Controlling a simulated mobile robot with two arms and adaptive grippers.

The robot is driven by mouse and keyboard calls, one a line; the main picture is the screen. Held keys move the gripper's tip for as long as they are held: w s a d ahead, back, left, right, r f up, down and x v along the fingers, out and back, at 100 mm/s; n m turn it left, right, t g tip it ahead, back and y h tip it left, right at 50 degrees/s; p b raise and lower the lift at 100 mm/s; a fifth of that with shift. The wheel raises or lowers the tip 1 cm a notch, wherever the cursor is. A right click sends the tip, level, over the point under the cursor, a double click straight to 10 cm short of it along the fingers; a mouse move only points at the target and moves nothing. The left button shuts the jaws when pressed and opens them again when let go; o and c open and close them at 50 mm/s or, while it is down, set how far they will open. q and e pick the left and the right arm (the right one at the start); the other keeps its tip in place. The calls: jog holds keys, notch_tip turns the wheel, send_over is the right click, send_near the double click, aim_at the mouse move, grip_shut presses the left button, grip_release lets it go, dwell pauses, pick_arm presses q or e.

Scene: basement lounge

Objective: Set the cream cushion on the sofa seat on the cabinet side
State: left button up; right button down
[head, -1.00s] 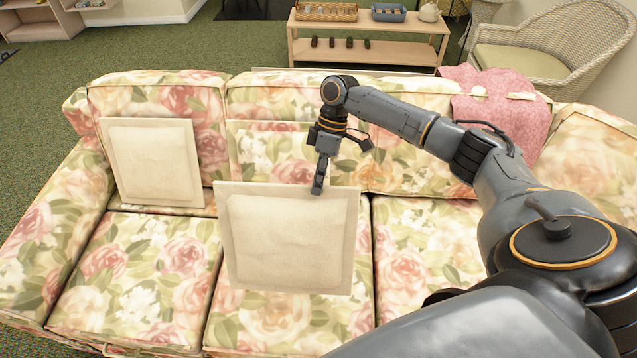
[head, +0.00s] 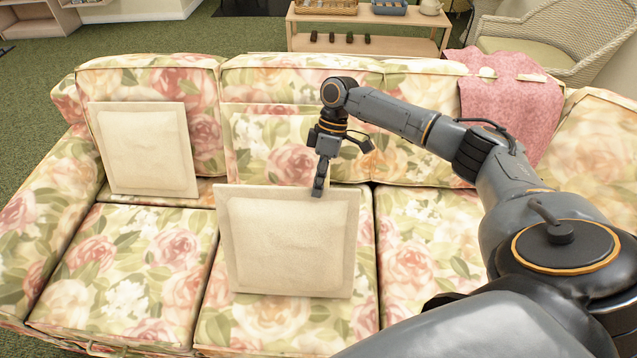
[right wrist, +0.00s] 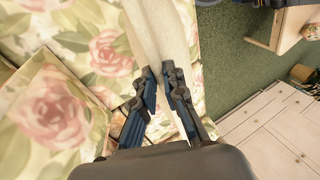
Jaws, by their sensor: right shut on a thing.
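A square cream cushion (head: 290,243) hangs upright in front of the middle of the floral sofa (head: 425,230). My right gripper (head: 318,190) is shut on its top edge. In the right wrist view the fingers (right wrist: 160,95) pinch the pale cushion (right wrist: 160,35). I cannot tell whether its bottom touches the middle seat. Another cream cushion (head: 145,150) leans against the backrest on the left seat. A white cabinet (right wrist: 275,130) with small knobs shows at lower right in the right wrist view. My left gripper is not in view.
A floral cushion (head: 272,147) leans on the backrest behind the held one. A pink throw (head: 508,108) lies over the backrest at right. Behind the sofa stand a low wooden shelf (head: 300,37) and a wicker chair (head: 550,35). The left seat front (head: 125,265) is clear.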

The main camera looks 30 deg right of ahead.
jog(key=shift+r, duration=0.1)
jog(key=c, duration=1.3)
grip_release()
jog(key=shift+c, duration=0.2)
jog(key=v, duration=1.2)
